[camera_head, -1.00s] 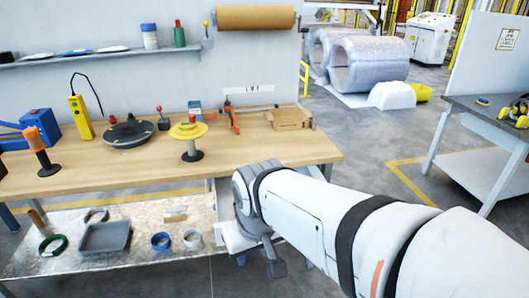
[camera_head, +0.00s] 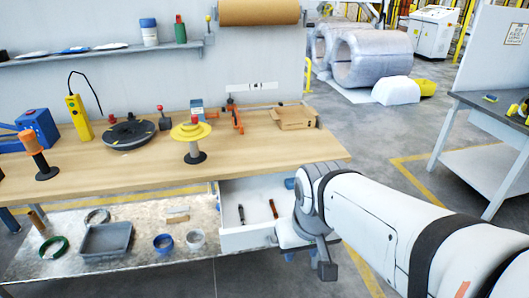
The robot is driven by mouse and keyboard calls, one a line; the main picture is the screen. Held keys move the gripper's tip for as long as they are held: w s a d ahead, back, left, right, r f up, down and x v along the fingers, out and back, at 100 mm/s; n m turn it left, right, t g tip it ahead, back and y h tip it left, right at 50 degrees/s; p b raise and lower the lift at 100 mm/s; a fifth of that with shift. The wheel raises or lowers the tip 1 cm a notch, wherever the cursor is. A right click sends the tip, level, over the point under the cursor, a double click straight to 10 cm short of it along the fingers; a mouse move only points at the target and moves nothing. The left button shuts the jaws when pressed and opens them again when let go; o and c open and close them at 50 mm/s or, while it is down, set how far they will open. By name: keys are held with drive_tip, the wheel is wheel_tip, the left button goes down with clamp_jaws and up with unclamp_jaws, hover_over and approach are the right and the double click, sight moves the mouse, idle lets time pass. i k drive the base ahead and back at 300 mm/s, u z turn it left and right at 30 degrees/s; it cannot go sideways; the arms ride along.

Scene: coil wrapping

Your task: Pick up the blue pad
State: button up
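A small blue item (camera_head: 290,183), possibly the blue pad, shows at the right inside the open white drawer (camera_head: 248,239) under the workbench, partly hidden by my wrist. A flat blue piece (camera_head: 79,84) also lies on the wall shelf; I cannot tell which is the pad. My gripper (camera_head: 289,255) is at the lower end of my arm, by the right part of the drawer front. Its fingers are mostly hidden behind my wrist, so whether it is open or shut on the drawer does not show.
A dark pen-like item (camera_head: 241,213) and an orange-brown tool (camera_head: 273,208) lie in the drawer. The wooden workbench (camera_head: 110,175) above carries a yellow spool (camera_head: 191,132), a black turntable (camera_head: 128,132) and a cardboard box (camera_head: 295,117). A lower shelf (camera_head: 125,268) holds a grey tray.

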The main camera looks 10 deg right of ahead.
sight(289, 182)
drive_tip(key=u, duration=0.05)
drive_tip(key=i, duration=1)
drive_tip(key=z, duration=0.05)
